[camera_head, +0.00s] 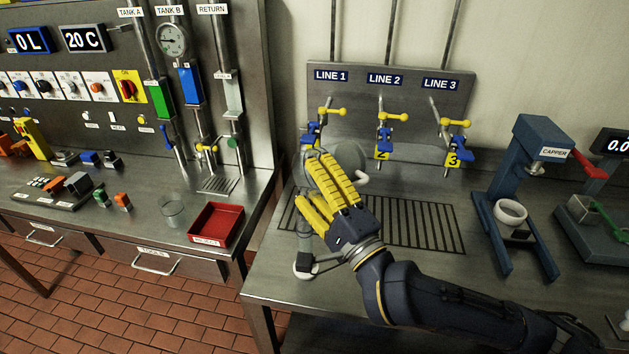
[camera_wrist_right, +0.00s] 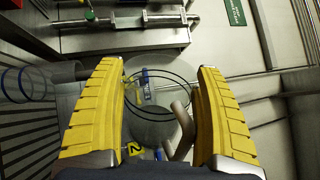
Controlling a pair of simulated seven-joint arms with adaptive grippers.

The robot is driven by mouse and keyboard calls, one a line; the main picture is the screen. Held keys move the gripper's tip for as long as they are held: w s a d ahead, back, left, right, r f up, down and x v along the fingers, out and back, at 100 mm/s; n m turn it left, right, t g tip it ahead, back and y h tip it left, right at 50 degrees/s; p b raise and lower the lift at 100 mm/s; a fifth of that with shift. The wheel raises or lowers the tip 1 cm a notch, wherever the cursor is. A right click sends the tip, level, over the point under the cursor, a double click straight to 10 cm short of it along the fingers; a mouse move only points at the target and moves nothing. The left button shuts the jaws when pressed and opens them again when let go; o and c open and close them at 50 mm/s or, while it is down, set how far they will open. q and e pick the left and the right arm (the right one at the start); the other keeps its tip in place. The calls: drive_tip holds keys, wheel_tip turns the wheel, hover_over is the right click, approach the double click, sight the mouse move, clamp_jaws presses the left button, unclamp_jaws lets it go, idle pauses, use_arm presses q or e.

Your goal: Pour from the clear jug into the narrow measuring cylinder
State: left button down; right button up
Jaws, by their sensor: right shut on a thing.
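My right gripper (camera_head: 310,184) is shut on the clear jug (camera_head: 361,178), above the left part of the bench grating. The fingers hide much of the jug in the head view, but its pale handle shows at the right. In the right wrist view, the jug (camera_wrist_right: 154,128) sits between the two yellow fingers (camera_wrist_right: 157,70), with its handle below right. What looks like the narrow measuring cylinder (camera_head: 304,240) stands just below and left of the gripper, partly hidden by it. Any liquid cannot be made out. My left gripper is not in view.
Several yellow-handled taps under LINE 1, LINE 2 (camera_head: 384,128) and LINE 3 stand behind the grating (camera_head: 430,228). A blue capper (camera_head: 540,150) stands right. A clear beaker (camera_head: 172,212) and red tray (camera_head: 215,224) are on the left bench.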

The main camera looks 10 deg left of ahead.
drive_tip(key=shift+s+a+r+n, duration=0.1)
drive_tip(key=shift+n, duration=0.7)
drive_tip(key=shift+m, duration=0.5)
